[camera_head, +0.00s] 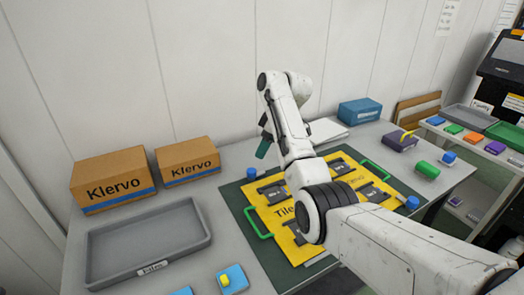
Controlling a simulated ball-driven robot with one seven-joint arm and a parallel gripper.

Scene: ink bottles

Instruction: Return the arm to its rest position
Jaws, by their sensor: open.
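My white arm reaches in from the lower right and bends up over a yellow tray (270,217) on a dark green mat (235,198). My gripper (265,134) hangs behind the raised arm link, above the back left of the tray, and is open. A dark teal piece (263,149) shows at its tip; I cannot tell whether it is part of the gripper or a separate thing. The fingers are too small to make out. My arm hides the middle of the tray.
A grey tray (205,212) and two Klervo boxes (110,180) (188,160) stand at left. Blue caps (411,203) sit near the yellow tray. The space above the table's left is clear.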

